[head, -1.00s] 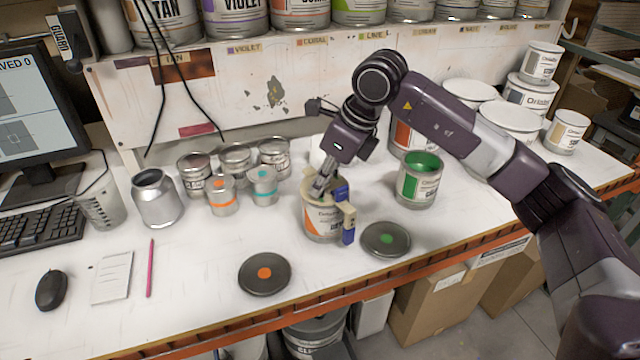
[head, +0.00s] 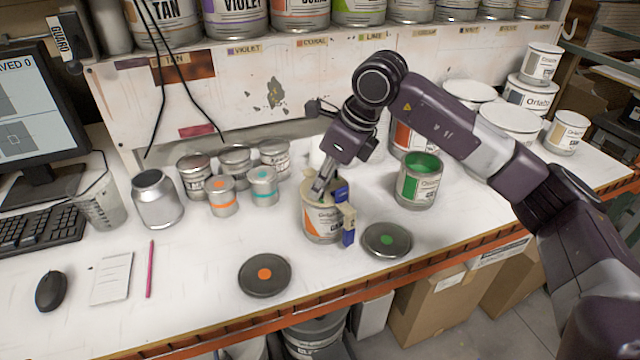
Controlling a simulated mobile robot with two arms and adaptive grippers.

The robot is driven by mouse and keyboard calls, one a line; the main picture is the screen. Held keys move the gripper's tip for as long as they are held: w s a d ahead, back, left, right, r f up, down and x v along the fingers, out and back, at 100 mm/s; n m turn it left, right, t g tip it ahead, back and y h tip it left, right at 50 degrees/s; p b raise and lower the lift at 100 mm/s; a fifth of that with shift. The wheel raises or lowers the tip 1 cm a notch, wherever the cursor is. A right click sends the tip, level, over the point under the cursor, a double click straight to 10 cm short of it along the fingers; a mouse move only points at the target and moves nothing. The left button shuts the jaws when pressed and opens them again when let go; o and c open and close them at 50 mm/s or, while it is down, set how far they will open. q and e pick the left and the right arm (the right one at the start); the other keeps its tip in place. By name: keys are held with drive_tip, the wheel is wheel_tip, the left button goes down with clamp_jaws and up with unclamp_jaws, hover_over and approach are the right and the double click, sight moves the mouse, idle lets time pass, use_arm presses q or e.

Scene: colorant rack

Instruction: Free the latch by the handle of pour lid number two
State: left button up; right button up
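The can with the orange label (head: 317,222) stands on the bench with a cream pour lid (head: 311,189) on its top. The lid has a blue latch (head: 341,191) at its right edge and a cream handle with a blue lower end (head: 348,232) on its right side. My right gripper (head: 319,191) points down at the top of this lid, beside the blue latch. Its fingers are small and partly merge with the lid, so whether they are open or shut is unclear. No number shows on the lid. My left gripper is out of view.
An open can of green paint (head: 419,178) stands to the right. Flat lids with a green dot (head: 387,240) and an orange dot (head: 265,275) lie in front. Small tins (head: 222,196) and a metal bottle (head: 157,199) stand left.

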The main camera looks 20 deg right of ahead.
drive_tip(key=v, duration=1.2)
